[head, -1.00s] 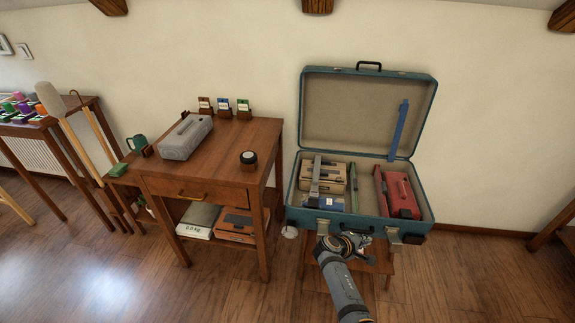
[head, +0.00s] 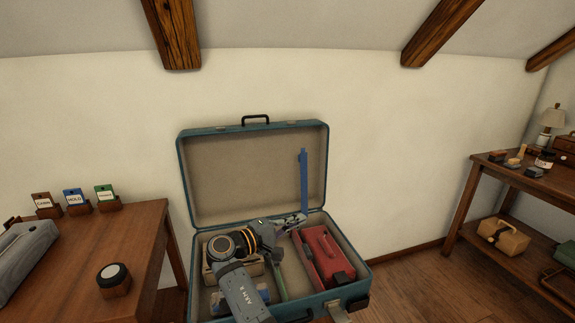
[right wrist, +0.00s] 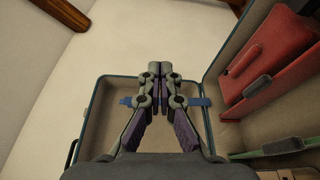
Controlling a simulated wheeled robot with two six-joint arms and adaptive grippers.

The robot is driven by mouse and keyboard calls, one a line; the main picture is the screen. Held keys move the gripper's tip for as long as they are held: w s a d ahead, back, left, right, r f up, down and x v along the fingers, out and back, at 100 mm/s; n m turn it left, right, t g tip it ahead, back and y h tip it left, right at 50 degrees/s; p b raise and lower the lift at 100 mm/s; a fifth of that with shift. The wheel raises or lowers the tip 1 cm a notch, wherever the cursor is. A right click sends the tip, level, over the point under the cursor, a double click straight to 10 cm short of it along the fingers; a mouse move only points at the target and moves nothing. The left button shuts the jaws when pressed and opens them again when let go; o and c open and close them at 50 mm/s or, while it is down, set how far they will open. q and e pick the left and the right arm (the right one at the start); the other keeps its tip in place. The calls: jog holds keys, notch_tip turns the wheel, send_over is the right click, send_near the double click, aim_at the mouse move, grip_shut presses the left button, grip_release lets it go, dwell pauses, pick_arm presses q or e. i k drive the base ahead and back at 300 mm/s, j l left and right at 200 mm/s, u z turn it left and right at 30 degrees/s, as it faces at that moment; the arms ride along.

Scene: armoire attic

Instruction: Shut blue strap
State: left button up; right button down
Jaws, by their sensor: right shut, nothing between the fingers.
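The blue strap (head: 303,178) stands upright along the right part of the raised lid of the teal suitcase (head: 183,190). Its lower end is near the suitcase's inner back edge. My right gripper (head: 298,219) is over the open suitcase, below and close to the strap, shut and empty. In the right wrist view the gripper (right wrist: 153,70) points at the lid lining, and the blue strap (right wrist: 200,101) shows behind the fingers, partly hidden by them. I cannot tell whether they touch. My left gripper is out of view.
A red case (head: 322,255) lies in the suitcase's right side, beneath my gripper. My arm hides part of the other contents. A wooden desk (head: 140,225) stands at left and a side table (head: 500,190) at right. The wall behind is bare.

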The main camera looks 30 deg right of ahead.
aim_at(304, 188)
jog(key=i+l, duration=0.2)
jog(key=i, duration=0.2)
jog(key=i+l, duration=0.2)
jog(key=i, duration=0.25)
